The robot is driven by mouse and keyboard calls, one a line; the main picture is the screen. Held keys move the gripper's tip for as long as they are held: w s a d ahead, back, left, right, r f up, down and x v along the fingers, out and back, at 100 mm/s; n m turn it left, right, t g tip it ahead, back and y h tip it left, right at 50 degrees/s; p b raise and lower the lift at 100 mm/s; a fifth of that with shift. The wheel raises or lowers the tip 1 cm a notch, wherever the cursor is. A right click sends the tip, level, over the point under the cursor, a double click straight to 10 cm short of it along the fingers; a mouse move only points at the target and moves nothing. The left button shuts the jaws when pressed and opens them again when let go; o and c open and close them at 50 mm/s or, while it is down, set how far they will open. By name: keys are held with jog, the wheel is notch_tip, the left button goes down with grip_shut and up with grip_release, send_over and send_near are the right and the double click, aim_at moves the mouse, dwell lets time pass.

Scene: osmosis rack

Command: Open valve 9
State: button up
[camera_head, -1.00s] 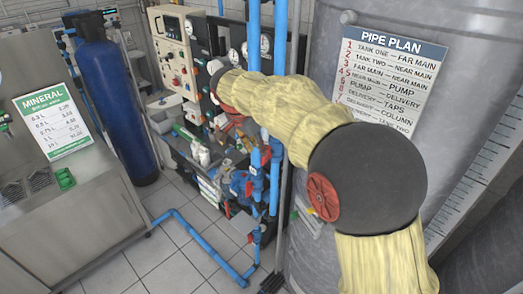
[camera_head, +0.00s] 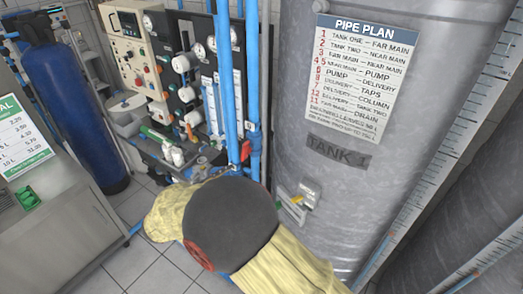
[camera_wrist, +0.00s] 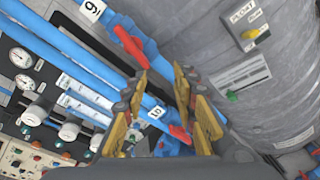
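In the wrist view, a red valve handle (camera_wrist: 130,43) sits on a blue pipe beside a white label reading 9 (camera_wrist: 91,8). It is a little beyond and to the left of the fingertips. A second red handle (camera_wrist: 180,133) lies by a label reading 10 (camera_wrist: 156,112), seen between my fingers. My gripper (camera_wrist: 160,78) has two yellow-padded fingers spread apart, with no object held between them. In the head view, my arm hides the gripper. A red handle (camera_head: 245,151) shows on the blue pipes just above my arm; its number cannot be read.
A grey tank marked TANK 1 (camera_head: 338,152) stands right of the pipes, with a pipe plan sign (camera_head: 362,75). The wrist view shows a float box (camera_wrist: 246,31) on it. A gauge panel (camera_head: 205,75) and blue cylinder (camera_head: 75,105) stand left.

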aim_at(242, 154)
jog(key=r+n, duration=0.1)
jog(key=n, duration=0.1)
jog(key=w+r+n+t, duration=0.1)
jog(key=n, duration=0.1)
jog(key=w+d+r+n+t, duration=0.1)
jog(key=n, duration=0.1)
jog(key=shift+w+r+n+h, duration=0.1)
jog(key=shift+r+n+h, duration=0.2)
jog(key=shift+r+n, duration=0.1)
jog(key=x, duration=0.6)
jog(key=shift+w+d+p, duration=0.15)
jog(key=shift+w+p, duration=0.2)
jog(key=shift+c, duration=0.5)
grip_shut()
